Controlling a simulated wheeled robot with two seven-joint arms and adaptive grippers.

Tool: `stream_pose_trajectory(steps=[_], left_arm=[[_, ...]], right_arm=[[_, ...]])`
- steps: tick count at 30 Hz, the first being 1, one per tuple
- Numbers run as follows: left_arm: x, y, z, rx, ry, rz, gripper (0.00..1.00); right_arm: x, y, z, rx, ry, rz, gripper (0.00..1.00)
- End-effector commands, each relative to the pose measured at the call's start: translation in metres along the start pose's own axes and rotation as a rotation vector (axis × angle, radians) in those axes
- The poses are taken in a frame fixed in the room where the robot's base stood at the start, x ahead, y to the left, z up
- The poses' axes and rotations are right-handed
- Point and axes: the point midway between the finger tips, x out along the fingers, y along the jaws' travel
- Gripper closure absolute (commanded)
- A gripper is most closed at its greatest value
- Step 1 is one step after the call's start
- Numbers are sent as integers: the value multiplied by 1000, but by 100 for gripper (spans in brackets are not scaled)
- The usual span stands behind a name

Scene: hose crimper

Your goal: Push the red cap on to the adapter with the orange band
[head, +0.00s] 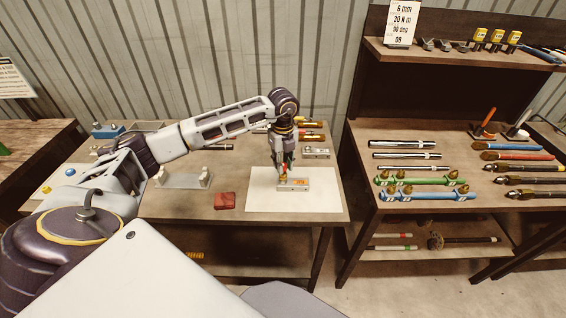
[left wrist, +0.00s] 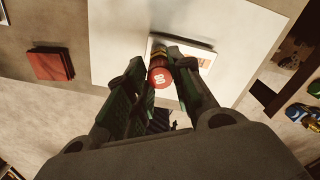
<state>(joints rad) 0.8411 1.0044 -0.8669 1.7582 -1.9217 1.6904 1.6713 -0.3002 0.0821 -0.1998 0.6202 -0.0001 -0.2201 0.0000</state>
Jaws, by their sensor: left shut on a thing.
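My left gripper (head: 284,165) points down over the white sheet (head: 322,200) on the table. It is shut on the red cap, which shows between the fingers in the left wrist view (left wrist: 159,79) with white marks on its round top. Directly below the cap is an adapter with an orange-yellow band (head: 283,179), standing upright at the left end of a small grey block (head: 299,185). In the left wrist view the cap hides much of the adapter. I cannot tell whether the cap touches it or is seated on it. My right gripper is not in view.
A red folded cloth or pouch (head: 225,201) lies left of the sheet. A grey stand (head: 184,181) and a second grey block (head: 316,153) are nearby. A right-hand bench (head: 470,208) holds rods and hoses. The sheet's right part is clear.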

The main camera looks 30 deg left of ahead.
Motion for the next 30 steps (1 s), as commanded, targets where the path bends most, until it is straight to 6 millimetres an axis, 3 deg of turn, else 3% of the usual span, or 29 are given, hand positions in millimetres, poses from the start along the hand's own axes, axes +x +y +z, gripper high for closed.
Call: stream_pose_trajectory(steps=[30], left_arm=[[17, 0, 0, 0, 1, 2, 99]], right_arm=[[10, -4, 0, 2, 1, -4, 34]])
